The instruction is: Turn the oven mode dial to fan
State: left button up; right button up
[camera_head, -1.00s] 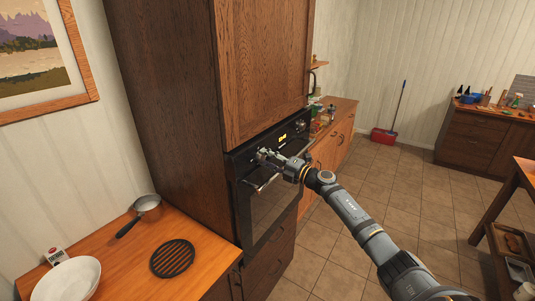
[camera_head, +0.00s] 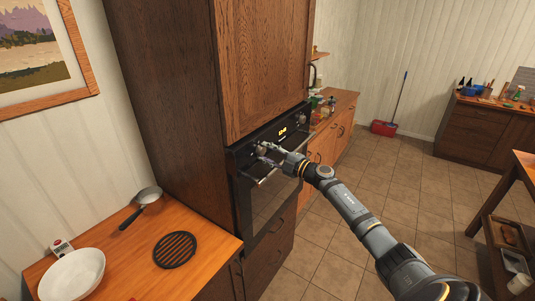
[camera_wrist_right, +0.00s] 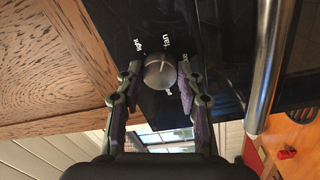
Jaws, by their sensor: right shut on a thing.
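The black built-in oven (camera_head: 270,195) has a control panel with a lit yellow display and a round silver mode dial (camera_head: 262,148) at its near end. In the right wrist view the dial (camera_wrist_right: 160,73) sits between the two fingers of my right gripper (camera_wrist_right: 158,80). The gripper is shut on the dial's sides. White labels "light" and "fan" (camera_wrist_right: 167,43) show around the dial; a lower label is partly hidden. I cannot tell exactly where the dial points. In the head view my right gripper (camera_head: 267,154) is at the panel. My left gripper is out of view.
The oven's metal handle bar (camera_wrist_right: 265,65) runs close to the right finger. A second knob (camera_head: 302,119) is at the panel's far end. A counter (camera_head: 215,240) at left holds a white pan, a saucepan and a black trivet.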

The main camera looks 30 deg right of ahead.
jog(key=o, duration=1.2)
jog(key=shift+d, duration=0.1)
jog(key=v, duration=0.7)
jog(key=shift+s+f, duration=0.1)
jog(key=shift+s, duration=0.05)
jog(key=shift+d, duration=0.1)
